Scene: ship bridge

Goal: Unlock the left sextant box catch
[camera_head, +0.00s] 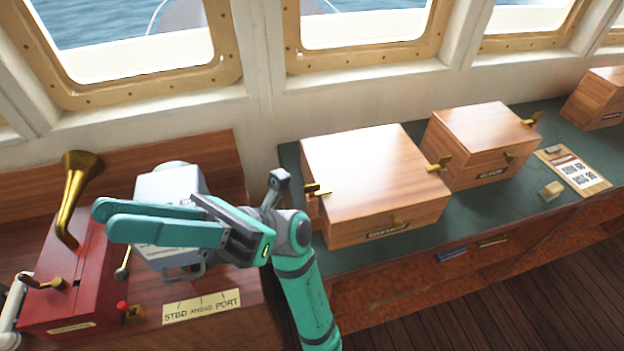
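A large wooden box (362,165) with a dark label on its front stands on the green counter at centre; I cannot read the label surely. A brass catch (317,190) sticks out at its left side, and another brass catch (440,163) is at its right side. A small brass fitting (397,222) is on its front. My gripper (104,217) is left of this box, over the grey device, pointing left and away from the left catch. Its two teal fingers lie close together in this view, with nothing seen between them; any gap is unclear.
A second wooden box (482,138) with brass fittings stands to the right, and another wooden box (601,98) is at the far right. A red box with a brass horn (75,195) and a grey device (168,186) stand at left. A clipboard (573,172) lies on the green counter (468,208).

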